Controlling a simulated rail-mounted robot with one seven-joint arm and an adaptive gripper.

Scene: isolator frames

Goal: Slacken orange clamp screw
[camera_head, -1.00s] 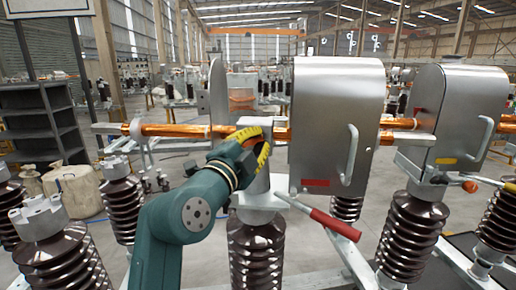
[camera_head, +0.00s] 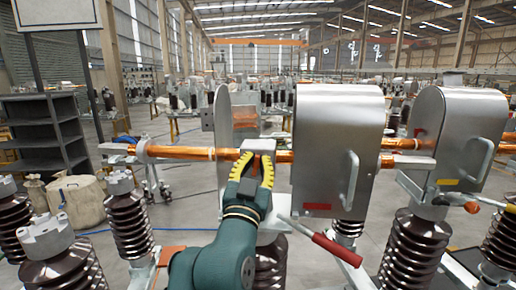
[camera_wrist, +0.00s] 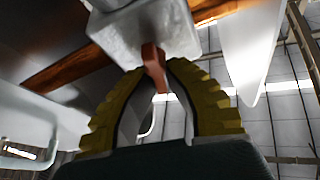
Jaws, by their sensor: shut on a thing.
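The orange clamp screw (camera_wrist: 153,62) hangs from the underside of a grey metal clamp block (camera_wrist: 146,28) in the wrist view. The clamp block also shows in the head view (camera_head: 258,145), on the copper bar. My gripper (camera_head: 256,160) has yellow toothed fingers pointing up below the block. In the wrist view the gripper (camera_wrist: 157,72) has its fingertips closed on the lower part of the screw, one on each side. Whether the screw has turned cannot be told.
A large metal housing (camera_head: 335,140) with a handle stands close to the right of my gripper. A red-handled lever (camera_head: 335,247) sticks out at lower right. The copper bar (camera_head: 180,151) runs left. Brown ribbed insulators (camera_head: 128,222) stand around.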

